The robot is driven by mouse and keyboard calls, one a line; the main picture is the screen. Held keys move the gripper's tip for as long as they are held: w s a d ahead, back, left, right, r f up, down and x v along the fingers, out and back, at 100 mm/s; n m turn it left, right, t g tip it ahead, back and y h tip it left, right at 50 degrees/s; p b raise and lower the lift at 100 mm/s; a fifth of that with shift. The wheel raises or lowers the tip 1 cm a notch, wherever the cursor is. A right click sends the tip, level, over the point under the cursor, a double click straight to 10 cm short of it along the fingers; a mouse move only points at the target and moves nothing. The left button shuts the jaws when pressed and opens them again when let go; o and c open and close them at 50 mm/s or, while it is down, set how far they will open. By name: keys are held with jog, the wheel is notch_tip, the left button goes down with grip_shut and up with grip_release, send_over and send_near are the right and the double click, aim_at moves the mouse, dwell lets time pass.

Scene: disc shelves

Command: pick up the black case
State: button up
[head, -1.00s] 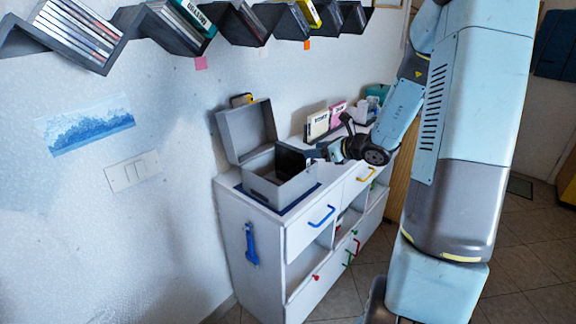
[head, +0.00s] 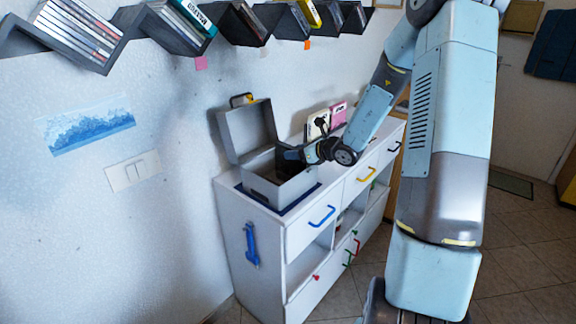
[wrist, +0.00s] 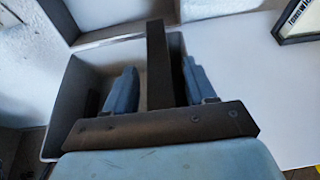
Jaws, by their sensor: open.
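The black case (wrist: 157,60) shows edge-on in the wrist view as a narrow dark upright slab. It is at the open grey box (head: 286,187), and its far end overlaps the box's far rim in the picture. My gripper (wrist: 159,67) is open, with one blue finger on each side of the case. A gap shows between the left finger and the case; the right finger is closer to it. In the head view my gripper (head: 290,155) is at the box opening and hides most of the case.
The box stands on a white cabinet (head: 262,219), its lid (head: 245,131) raised at the back left. Upright cases (head: 318,124) stand behind my wrist. Black zigzag wall shelves (head: 135,22) hang above.

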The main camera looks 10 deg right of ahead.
jog(key=shift+c, duration=0.3)
grip_shut()
dwell(0.3)
